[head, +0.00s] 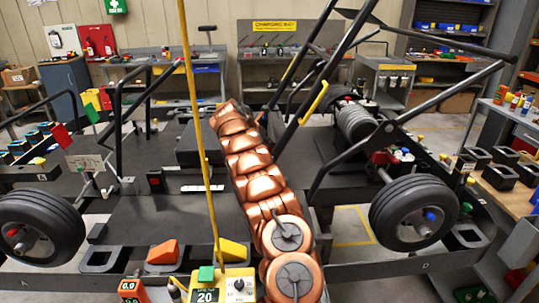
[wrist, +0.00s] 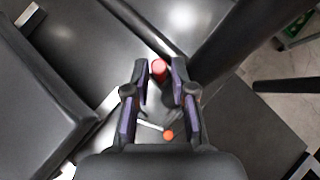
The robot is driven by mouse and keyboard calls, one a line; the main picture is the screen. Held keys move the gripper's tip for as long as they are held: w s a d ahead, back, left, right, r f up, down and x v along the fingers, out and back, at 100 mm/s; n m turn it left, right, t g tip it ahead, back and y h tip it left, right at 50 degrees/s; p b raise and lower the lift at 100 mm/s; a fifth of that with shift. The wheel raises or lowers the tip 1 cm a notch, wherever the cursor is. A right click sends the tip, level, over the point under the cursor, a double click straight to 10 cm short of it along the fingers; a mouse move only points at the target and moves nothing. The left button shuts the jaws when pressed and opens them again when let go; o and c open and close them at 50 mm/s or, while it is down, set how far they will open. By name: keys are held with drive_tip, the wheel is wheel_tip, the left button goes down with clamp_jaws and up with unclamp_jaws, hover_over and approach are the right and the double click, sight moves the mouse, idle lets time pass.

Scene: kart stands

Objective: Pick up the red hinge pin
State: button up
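In the wrist view a small red cylinder, which looks like the red hinge pin (wrist: 159,69), shows with its round end toward the camera. My gripper (wrist: 160,66) is open, with one fingertip on each side of the pin and a visible gap on both sides. I cannot tell whether the fingertips are level with the pin or still above it. In the head view my copper-coloured arm reaches out over the kart, and my gripper and the pin cannot be made out there.
A small orange ball-ended part (wrist: 168,135) shows between the finger bases. A dark bar (wrist: 215,45) rises close to the right finger, and a dark box-like panel (wrist: 40,110) lies left. In the head view, kart frame bars (head: 335,60) slant near my arm; a wheel (head: 413,211) stands right.

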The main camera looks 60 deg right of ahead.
drive_tip(key=shift+d+f, duration=0.2)
drive_tip(key=shift+c, duration=0.2)
clamp_jaws()
